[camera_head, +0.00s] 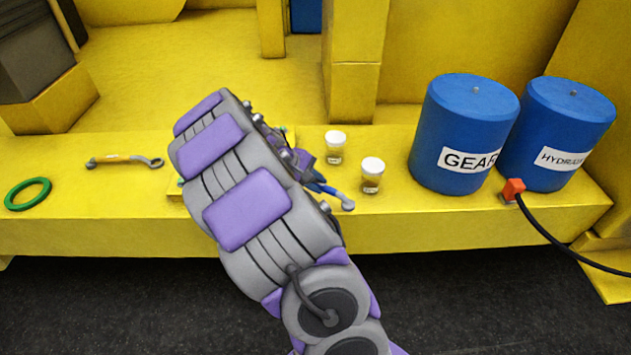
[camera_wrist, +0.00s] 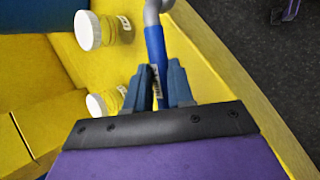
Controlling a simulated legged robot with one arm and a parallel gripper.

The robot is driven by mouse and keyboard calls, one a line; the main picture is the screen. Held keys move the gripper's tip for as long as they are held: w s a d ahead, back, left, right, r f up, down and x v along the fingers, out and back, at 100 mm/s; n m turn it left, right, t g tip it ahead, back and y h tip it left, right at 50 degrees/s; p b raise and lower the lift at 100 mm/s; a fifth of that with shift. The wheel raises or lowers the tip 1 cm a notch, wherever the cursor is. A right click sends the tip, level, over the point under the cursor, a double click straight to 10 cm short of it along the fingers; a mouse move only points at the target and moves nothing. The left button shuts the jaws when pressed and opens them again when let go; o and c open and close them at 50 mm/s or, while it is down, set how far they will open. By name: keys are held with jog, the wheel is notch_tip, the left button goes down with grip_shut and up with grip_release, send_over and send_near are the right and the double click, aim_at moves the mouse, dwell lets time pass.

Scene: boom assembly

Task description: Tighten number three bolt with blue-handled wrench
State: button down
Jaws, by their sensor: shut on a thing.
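The blue-handled wrench (camera_head: 328,190) shows in the head view just right of my arm, with its grey end pointing right. In the wrist view its blue handle (camera_wrist: 156,48) runs up from between the fingers, with the grey end at the top edge. My gripper (camera_wrist: 161,80) is shut on the blue handle. In the head view my arm hides most of my gripper and part of the wrench. The number three bolt cannot be made out in either view.
Two white-capped jars (camera_head: 335,147) (camera_head: 372,175) stand right of the wrench. Blue drums (camera_head: 462,115) (camera_head: 565,115) stand further right, near a red-ended black hose (camera_head: 514,190). A yellow-handled wrench (camera_head: 122,158) and green ring (camera_head: 28,193) lie left on the yellow ledge (camera_head: 110,205).

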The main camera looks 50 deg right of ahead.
jog(key=shift+f, duration=1)
jog(key=shift+a+b, duration=0.15)
jog(key=shift+b, duration=0.2)
dwell(0.3)
jog(key=shift+a+m, duration=0.25)
jog(key=shift+m, duration=0.15)
jog(key=shift+a, duration=0.15)
jog(key=shift+a+m+g+y, duration=0.3)
jog(key=shift+m, duration=0.1)
jog(key=shift+w+a+b, duration=0.1)
jog(key=shift+b, duration=0.2)
jog(key=shift+a+m+g, duration=0.3)
jog(key=shift+d+r, duration=0.1)
dwell(0.4)
